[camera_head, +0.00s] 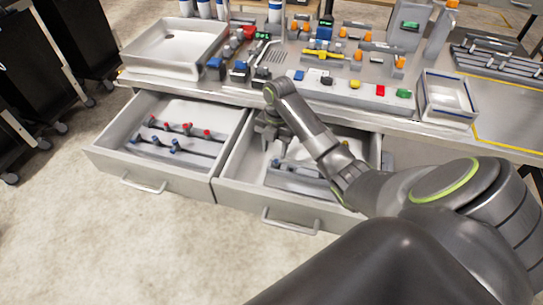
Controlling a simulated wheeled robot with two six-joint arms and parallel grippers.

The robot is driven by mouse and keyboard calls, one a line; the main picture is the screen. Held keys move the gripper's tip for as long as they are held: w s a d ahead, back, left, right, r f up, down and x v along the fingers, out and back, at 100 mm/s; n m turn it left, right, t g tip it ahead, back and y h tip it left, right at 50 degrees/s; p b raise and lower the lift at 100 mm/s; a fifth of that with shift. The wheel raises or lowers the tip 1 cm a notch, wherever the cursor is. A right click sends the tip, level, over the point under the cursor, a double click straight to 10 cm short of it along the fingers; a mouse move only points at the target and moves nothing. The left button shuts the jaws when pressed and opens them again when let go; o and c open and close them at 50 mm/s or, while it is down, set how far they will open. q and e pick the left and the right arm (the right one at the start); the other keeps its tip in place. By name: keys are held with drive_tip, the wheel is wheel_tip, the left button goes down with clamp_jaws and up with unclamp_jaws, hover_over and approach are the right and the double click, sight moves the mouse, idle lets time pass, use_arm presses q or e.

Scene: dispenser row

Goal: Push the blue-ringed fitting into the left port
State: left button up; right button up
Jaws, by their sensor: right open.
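My right arm reaches in from the lower right, and my right gripper (267,130) is over the right drawer (229,180), pointing down. It is open, and small details between its fingers cannot be made out. A small blue-marked piece (276,163) lies in that drawer below the gripper; it may be the blue-ringed fitting. Several blue-ended fittings (174,145) and red-ended fittings (187,128) lie in the left drawer (110,145). I cannot tell which part of the bench is the left port. My left gripper is not in view.
Both drawers stand pulled out from the bench. The bench top holds a grey tray (127,58), crowded small devices, coloured buttons (355,85) and a blue-rimmed bin (426,108). Dark carts (25,90) stand at the left. The floor (60,230) in front is clear.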

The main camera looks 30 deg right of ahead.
wheel_tip(320, 180, up, 14)
drive_tip(key=p, duration=0.8)
drive_tip(key=shift+w, duration=0.35)
drive_tip(key=shift+d+f, duration=0.1)
drive_tip(key=shift+f, duration=0.05)
